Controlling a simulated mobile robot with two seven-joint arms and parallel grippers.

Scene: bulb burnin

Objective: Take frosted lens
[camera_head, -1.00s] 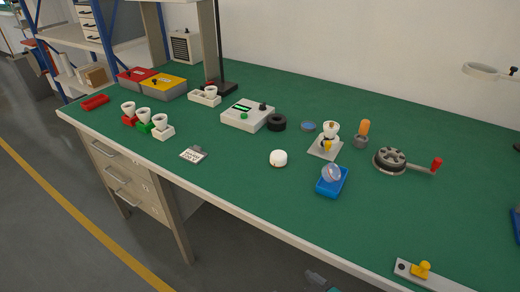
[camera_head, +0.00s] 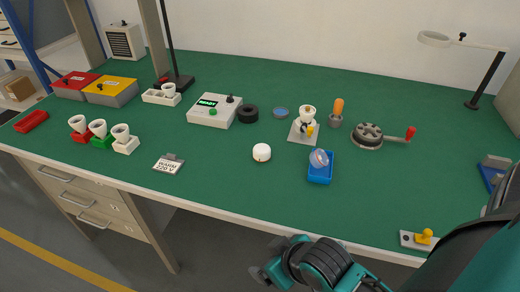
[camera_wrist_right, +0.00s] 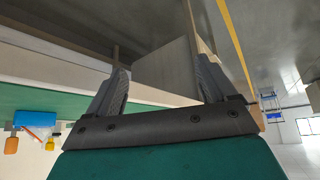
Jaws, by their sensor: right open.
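A translucent domed lens (camera_head: 319,158) rests tilted in a blue tray (camera_head: 320,177) on the green bench. A white dome (camera_head: 262,152) sits on the mat to its left; I cannot tell for sure which of the two is the frosted lens. My right gripper (camera_head: 266,262) is in front of the bench's front edge, apart from both. In the right wrist view its two fingers (camera_wrist_right: 162,88) are spread with nothing between them. The blue tray also shows there, upside down (camera_wrist_right: 35,118). My left gripper is not in view.
A stand with a white bulb holder (camera_head: 307,113), an orange-handled tool (camera_head: 337,112) and a crank wheel (camera_head: 368,136) stand behind the tray. A yellow-knobbed plate (camera_head: 418,239) lies at the front edge. A tag (camera_head: 168,163) lies left. The mat in front of the dome is clear.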

